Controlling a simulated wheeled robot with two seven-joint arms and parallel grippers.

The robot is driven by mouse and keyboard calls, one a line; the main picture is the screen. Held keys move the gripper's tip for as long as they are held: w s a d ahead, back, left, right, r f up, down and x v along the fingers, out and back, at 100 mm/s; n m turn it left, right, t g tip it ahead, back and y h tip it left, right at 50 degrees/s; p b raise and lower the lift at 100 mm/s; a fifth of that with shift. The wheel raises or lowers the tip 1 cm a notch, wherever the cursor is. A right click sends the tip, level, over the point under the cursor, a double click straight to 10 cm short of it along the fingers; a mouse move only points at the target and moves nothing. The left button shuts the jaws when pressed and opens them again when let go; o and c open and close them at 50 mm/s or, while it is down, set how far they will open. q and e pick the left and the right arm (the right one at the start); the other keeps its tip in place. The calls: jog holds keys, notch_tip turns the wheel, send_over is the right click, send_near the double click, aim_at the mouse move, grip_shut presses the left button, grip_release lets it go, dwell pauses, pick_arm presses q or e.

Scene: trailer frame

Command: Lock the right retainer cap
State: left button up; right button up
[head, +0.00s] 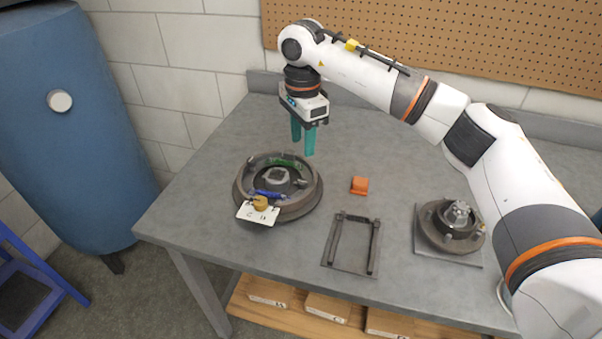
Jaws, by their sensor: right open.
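A round brake drum assembly (240,200) lies on the grey workbench, left of the middle. It has a central hub (277,177), a green spring (285,162) at the back and a blue part (268,194) at the front. Small fittings show on its left and right inside; which is the right retainer cap is too small to tell. My right gripper (303,146), with teal fingers, points down above the back right rim of the assembly. Its fingers are apart with nothing visible between them. My left gripper is not in view.
A tan knob (261,202) and white tag (257,214) sit at the assembly's front edge. An orange block (360,185), a dark open frame (335,243) and a hub on a plate (450,240) lie to the right. Bare bench (385,150) lies behind the orange block.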

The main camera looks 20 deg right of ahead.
aim_at(302, 181)
notch_tip(302, 181, down, 11)
jog(key=shift+f+p, duration=0.1)
jog(key=shift+p, duration=0.95)
grip_shut()
